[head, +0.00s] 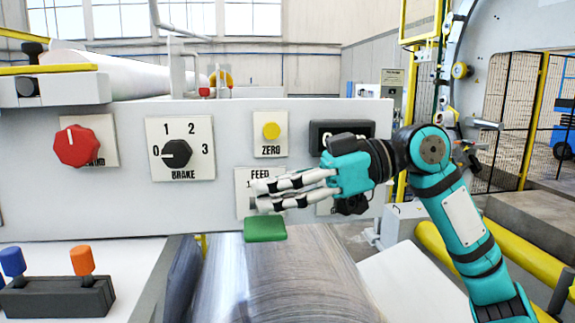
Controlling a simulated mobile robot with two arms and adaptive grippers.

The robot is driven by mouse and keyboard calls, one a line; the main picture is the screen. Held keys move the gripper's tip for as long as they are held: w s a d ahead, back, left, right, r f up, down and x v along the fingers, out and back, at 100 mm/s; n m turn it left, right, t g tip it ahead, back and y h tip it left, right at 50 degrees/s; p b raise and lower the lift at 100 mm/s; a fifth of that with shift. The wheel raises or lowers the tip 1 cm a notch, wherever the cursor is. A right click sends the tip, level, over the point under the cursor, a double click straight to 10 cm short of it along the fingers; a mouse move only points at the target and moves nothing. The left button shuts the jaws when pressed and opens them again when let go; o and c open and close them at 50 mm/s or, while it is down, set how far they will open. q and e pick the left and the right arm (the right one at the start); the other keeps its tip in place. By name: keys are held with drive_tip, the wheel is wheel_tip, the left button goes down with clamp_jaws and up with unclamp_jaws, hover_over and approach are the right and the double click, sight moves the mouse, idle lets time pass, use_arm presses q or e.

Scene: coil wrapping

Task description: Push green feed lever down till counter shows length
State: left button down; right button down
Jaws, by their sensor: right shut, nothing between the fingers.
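The green feed lever (265,229) sticks out below the FEED label plate (243,181) on the light grey panel. My right gripper (258,194) comes in from the right, shut and empty. Its fingertips are in front of the FEED plate, a little above the green lever. I cannot tell whether they touch it. A dark display window (320,127), probably the counter, is on the panel at the right. My wrist covers much of it and I can read no digits. My left gripper is not in view.
The panel also has a red knob (77,146), a black BRAKE dial (177,153) and a yellow ZERO button (271,131). A shiny grey roll or sheet (290,280) lies below the lever. Orange and blue levers (82,261) stand at lower left. Yellow rails are at right.

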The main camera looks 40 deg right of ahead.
drive_tip(key=shift+d+f, duration=0.15)
drive_tip(key=shift+f, duration=0.5)
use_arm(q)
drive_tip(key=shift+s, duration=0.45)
